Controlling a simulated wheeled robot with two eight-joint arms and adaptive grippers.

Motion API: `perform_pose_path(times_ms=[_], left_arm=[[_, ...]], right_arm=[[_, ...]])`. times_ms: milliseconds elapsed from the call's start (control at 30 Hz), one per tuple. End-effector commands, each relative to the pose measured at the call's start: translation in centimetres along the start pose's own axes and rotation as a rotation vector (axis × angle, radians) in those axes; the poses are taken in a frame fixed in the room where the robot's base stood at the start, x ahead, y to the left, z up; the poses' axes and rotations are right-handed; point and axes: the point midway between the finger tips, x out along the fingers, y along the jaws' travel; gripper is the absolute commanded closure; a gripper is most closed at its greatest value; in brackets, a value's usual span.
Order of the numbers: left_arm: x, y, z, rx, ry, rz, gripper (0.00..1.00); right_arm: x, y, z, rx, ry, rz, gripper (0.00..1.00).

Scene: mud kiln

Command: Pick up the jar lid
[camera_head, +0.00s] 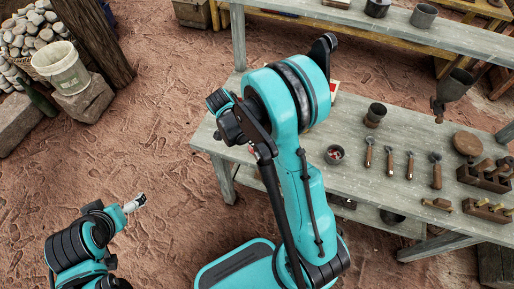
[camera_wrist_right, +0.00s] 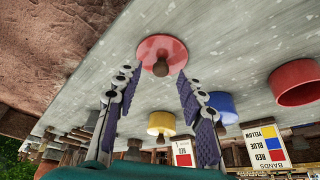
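The jar lid (camera_wrist_right: 161,58), a flat red disc with a brown knob, lies on the grey table in the right wrist view. My right gripper (camera_wrist_right: 155,80) is open, its two purple-padded fingers apart on either side of the view, with the lid near and between their tips. I see nothing held in it. In the head view my right arm covers this part of the table, so the lid and right gripper are hidden there. My left gripper (camera_head: 135,203) is off to the left above the ground, too small to tell open from shut.
The right wrist view shows a yellow piece (camera_wrist_right: 161,123), a blue piece (camera_wrist_right: 221,107), a red hollow jar or ring (camera_wrist_right: 295,84) and a colour card (camera_wrist_right: 265,146).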

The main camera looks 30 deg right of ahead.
Motion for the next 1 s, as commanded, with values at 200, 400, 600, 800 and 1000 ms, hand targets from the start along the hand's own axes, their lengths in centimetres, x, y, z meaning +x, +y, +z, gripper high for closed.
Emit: perform_pose_path(times_ms=[200, 400, 600, 800, 1000], left_arm=[[1.0, 0.0, 0.7, 0.0, 0.0, 0.0, 0.0], [0.9, 0.0, 0.6, 0.0, 0.0, 0.0, 0.0], [0.9, 0.0, 0.6, 0.0, 0.0, 0.0, 0.0], [0.9, 0.0, 0.6, 0.0, 0.0, 0.0, 0.0], [0.7, 0.0, 0.5, 0.0, 0.0, 0.0, 0.0]], right_arm=[[2.8, -0.1, 0.1, 0.0, 0.002, 0.0, 0.6], [2.7, 0.0, 0.0, -0.001, 0.002, -0.001, 0.66], [2.6, 0.0, 0.0, -0.001, 0.002, -0.001, 1.0], [2.6, 0.0, 0.0, -0.001, 0.002, -0.001, 1.0], [2.1, 0.0, -0.2, -0.001, 0.002, -0.001, 1.0]])
